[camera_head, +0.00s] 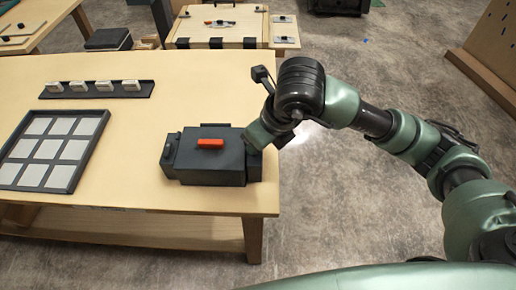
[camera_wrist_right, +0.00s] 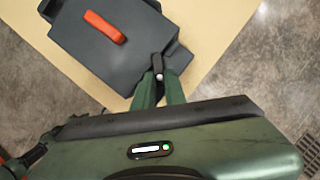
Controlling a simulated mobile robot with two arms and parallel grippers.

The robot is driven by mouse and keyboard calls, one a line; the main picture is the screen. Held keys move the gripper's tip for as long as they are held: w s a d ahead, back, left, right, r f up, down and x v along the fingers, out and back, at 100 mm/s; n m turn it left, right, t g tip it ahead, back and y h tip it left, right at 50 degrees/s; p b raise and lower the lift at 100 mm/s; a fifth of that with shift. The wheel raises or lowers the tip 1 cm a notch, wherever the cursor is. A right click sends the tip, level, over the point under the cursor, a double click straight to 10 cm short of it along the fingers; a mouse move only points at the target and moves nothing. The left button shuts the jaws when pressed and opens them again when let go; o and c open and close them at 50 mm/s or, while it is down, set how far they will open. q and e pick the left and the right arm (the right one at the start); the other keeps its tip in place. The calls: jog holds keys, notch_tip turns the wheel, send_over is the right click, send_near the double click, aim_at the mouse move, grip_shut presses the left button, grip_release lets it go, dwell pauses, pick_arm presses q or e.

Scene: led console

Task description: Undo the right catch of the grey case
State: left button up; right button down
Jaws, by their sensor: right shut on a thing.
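The grey case (camera_head: 196,166) sits near the right end of the wooden table, with an orange-red handle (camera_head: 210,143) on its lid. It also fills the upper part of the right wrist view (camera_wrist_right: 105,55). The left catch (camera_head: 169,147) shows on the case's left side. My right gripper (camera_wrist_right: 158,85) is at the case's right side, its two green fingers shut on the small dark right catch (camera_wrist_right: 157,63), which has a light tip. In the head view my right wrist hides that catch. My left gripper is in neither view.
A tray of pale square tiles (camera_head: 75,186) lies on the left of the table (camera_head: 220,95). A dark rack (camera_head: 58,95) with several white pieces stands behind it. The table's right edge is close to the case. Other workbenches stand at the back.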

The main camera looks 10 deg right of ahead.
jog(key=m+b, duration=0.1)
jog(key=m+h+b, duration=0.1)
jog(key=m, duration=0.1)
jog(key=shift+a+f, duration=0.1)
jog(key=shift+a, duration=0.1)
jog(key=shift+m+t+h, duration=0.3)
jog(key=shift+m, duration=0.5)
jog(key=shift+a+m+h, duration=0.1)
jog(key=shift+m+h, duration=0.2)
jog(key=shift+m, duration=0.4)
jog(key=shift+m+h, duration=0.4)
jog(key=shift+m, duration=0.4)
jog(key=c, duration=1.5)
grip_release()
jog(key=shift+o, duration=0.2)
jog(key=shift+s, duration=0.1)
